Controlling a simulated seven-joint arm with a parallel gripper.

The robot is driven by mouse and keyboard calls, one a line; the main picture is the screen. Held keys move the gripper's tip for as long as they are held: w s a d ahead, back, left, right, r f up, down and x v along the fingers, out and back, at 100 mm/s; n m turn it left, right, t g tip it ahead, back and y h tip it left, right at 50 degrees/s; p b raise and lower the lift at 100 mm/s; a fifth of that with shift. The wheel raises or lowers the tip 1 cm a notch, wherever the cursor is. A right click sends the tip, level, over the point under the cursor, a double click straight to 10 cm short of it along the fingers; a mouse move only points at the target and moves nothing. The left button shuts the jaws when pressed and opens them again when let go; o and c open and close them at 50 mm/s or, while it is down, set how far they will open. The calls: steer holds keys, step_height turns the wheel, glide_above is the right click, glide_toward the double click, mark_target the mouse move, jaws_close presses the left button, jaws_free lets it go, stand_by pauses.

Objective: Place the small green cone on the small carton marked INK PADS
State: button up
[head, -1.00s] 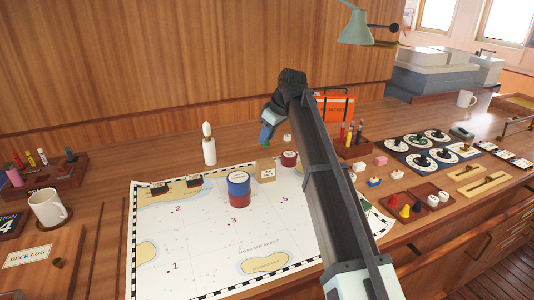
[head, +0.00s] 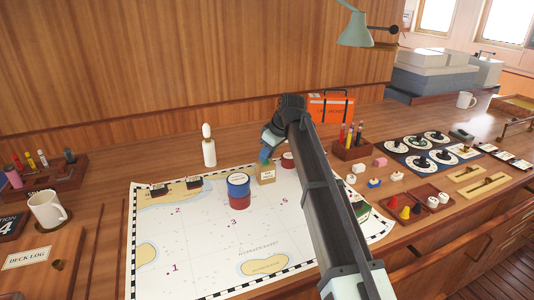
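The small carton (head: 266,175), tan with a white label too small to read, stands upright on the chart, right of the blue and red drum. My gripper (head: 265,154) points down directly over the carton. A bit of green, the small green cone (head: 263,161), shows at its fingertips, just above the carton's top. The gripper appears shut on the cone. The fingers hide most of it, and I cannot tell whether it touches the carton.
The blue and red drum (head: 238,191) stands close left of the carton. A dark red round tin (head: 288,160) is close behind on the right, partly hidden by my arm. A white bottle-like piece (head: 208,146) stands at the back. The chart's front (head: 205,255) is clear.

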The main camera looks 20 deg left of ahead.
steer(key=o, duration=0.4)
steer(key=v, duration=1.2)
steer(key=shift+r, duration=0.2)
